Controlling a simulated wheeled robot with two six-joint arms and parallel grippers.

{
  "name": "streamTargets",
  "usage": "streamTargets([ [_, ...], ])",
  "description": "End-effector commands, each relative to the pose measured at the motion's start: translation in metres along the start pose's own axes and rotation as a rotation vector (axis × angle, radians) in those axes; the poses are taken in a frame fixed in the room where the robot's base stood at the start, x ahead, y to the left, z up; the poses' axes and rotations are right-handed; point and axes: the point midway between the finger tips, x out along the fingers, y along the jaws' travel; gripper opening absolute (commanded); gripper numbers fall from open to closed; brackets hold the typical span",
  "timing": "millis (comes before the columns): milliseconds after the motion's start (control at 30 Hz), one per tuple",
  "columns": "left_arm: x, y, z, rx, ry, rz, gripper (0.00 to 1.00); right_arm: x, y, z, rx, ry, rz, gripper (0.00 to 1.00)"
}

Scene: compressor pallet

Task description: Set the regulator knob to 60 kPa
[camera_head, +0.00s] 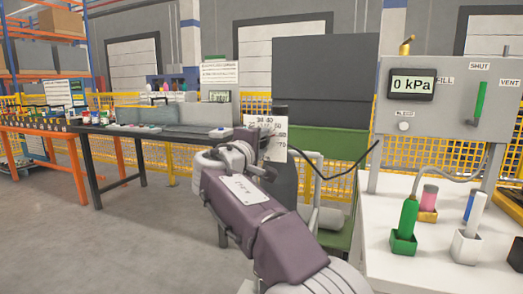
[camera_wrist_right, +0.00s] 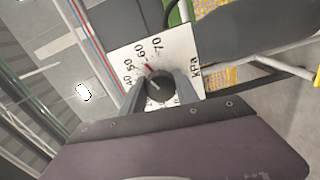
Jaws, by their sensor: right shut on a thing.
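The regulator knob (camera_wrist_right: 160,91) is dark and round, on a white scale plate (camera_wrist_right: 185,48) marked 40, 50, 60, 70 and kPa. My right gripper (camera_wrist_right: 159,95) is shut on the knob, one finger on each side. A small red mark shows by the knob's edge near the 60. A pale line on the knob's face seems to point towards the 50–60 side; I cannot read its exact setting. In the head view the scale plate (camera_head: 277,152) shows past my right gripper (camera_head: 250,158), with the knob mostly hidden. My left gripper is not in view.
A grey panel (camera_head: 450,122) on the right has a display (camera_head: 412,85) reading 0 kPa and a green lever (camera_head: 480,100) by SHUT. A white table (camera_head: 390,265) below bears a green bottle (camera_head: 409,215). A dark bench (camera_head: 110,131) stands left; the floor there is clear.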

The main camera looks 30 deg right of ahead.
Motion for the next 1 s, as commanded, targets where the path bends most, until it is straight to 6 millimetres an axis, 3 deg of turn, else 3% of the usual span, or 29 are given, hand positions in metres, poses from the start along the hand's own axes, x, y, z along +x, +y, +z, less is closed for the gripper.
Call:
streamTargets([
  [333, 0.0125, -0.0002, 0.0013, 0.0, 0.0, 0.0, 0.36, 0.0003, -0.003, 0.0, 0.131, -0.001, -0.003, 0.0],
  [900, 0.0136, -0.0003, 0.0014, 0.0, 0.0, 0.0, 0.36, 0.0003, -0.002, 0.0, 0.155, -0.002, -0.003, 0.0],
  [933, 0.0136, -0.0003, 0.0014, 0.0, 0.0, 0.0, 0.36, 0.0003, -0.002, 0.0, 0.155, -0.002, -0.003, 0.45],
  [1000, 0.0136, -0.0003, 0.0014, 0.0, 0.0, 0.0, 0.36, 0.0003, -0.0018, 0.0, 0.154, -0.002, -0.002, 0.59],
])
